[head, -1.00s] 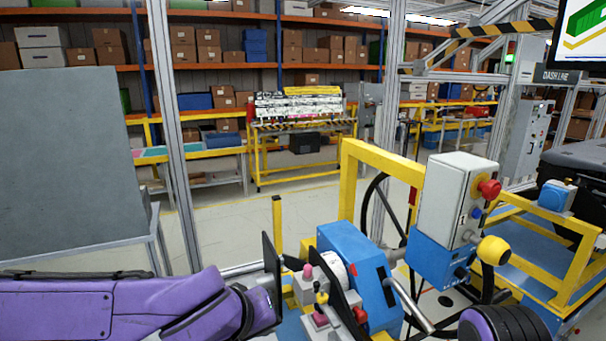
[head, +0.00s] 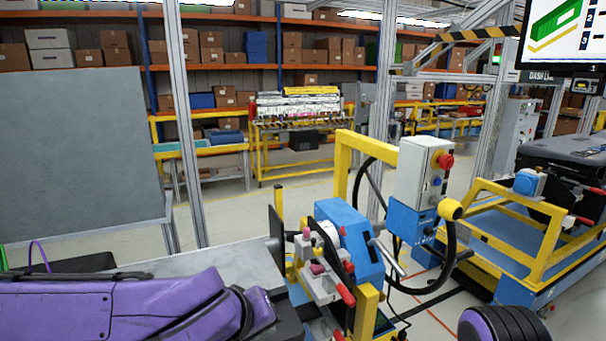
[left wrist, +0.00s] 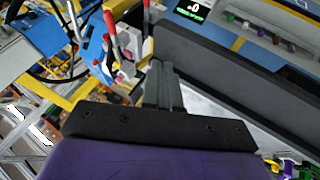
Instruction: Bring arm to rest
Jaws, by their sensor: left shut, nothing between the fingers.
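My left arm, purple and black, comes in low from the left in the head view and ends near the grey bench. My left gripper (left wrist: 162,70) shows in the left wrist view, its dark fingers shut together with nothing between them. A long black bar (left wrist: 235,75) lies just beyond and to the right of them; I cannot tell the gap. In the head view the left fingers cannot be made out. A rounded purple and black part of my right arm shows at the lower right edge. My right gripper is out of view.
A blue fixture (head: 345,240) with red-handled clamps (head: 320,265) stands right of my left arm. A grey bench top (head: 235,268) lies beside my left arm.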

